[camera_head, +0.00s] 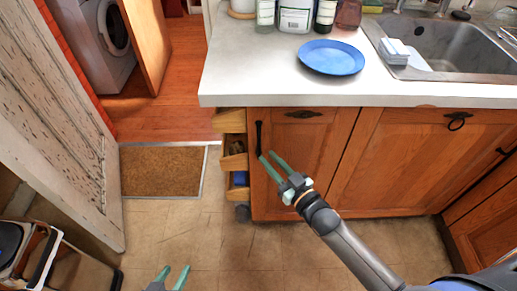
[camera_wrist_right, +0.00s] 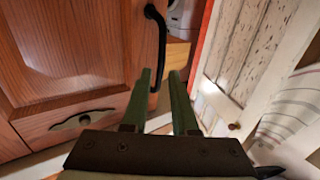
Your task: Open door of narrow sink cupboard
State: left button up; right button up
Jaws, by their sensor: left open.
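The narrow sink cupboard door (camera_head: 303,165) is brown wood and looks shut under the worktop. Its black upright bar handle (camera_head: 259,138) is at the door's left edge. My right gripper (camera_head: 266,155) is open with its fingertips at the lower part of this handle. In the right wrist view the handle (camera_wrist_right: 161,42) runs down between the two green fingers of the gripper (camera_wrist_right: 160,72), with gaps visible; I cannot tell whether it touches them. My left gripper (camera_head: 176,269) is open and empty, low over the floor at the bottom of the head view.
Several open drawers (camera_head: 233,145) stand left of the cupboard. A blue plate (camera_head: 331,57) lies on the worktop (camera_head: 260,75), left of the sink (camera_head: 450,50). A wider cupboard door (camera_head: 420,165) is to the right. The tiled floor in front is mostly clear; a doormat (camera_head: 162,171) lies left.

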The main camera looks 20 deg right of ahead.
aim_at(260, 150)
jog(key=x, duration=0.5)
jog(key=shift+w+a+b, duration=0.15)
jog(key=shift+w+b, duration=0.15)
jog(key=shift+b, duration=0.05)
grip_shut()
dwell(1.2)
